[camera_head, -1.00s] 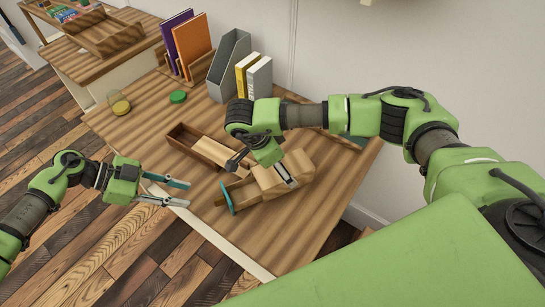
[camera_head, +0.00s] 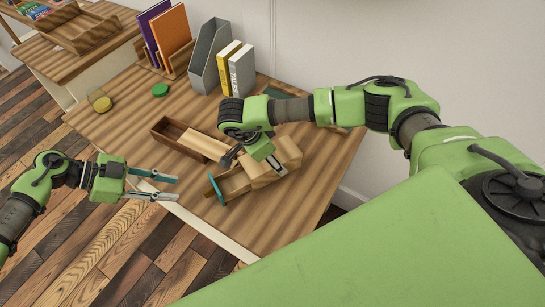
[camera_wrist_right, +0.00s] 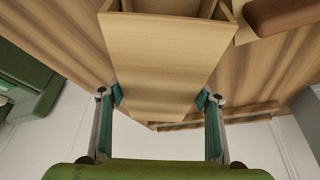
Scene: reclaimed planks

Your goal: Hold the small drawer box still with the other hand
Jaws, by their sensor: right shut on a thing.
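The small drawer box (camera_head: 289,151) is light wood and lies on the table near its right front part. Its drawer (camera_head: 236,182) with a teal front (camera_head: 216,189) is pulled out toward the table's front edge. My right gripper (camera_head: 252,163) is over the box and shut on it. In the right wrist view, the fingers of the gripper (camera_wrist_right: 160,97) press on both sides of the box (camera_wrist_right: 160,60). My left gripper (camera_head: 178,188) is open and empty near the table's front edge, to the left of the drawer front and apart from it.
A dark wooden box (camera_head: 168,131) with a light sliding lid (camera_head: 204,146) lies just left of the drawer box. A grey magazine file (camera_head: 206,62), books (camera_head: 241,68) and folders (camera_head: 172,36) stand at the back. A green lid (camera_head: 160,90) and a yellow-lidded jar (camera_head: 102,104) are at left.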

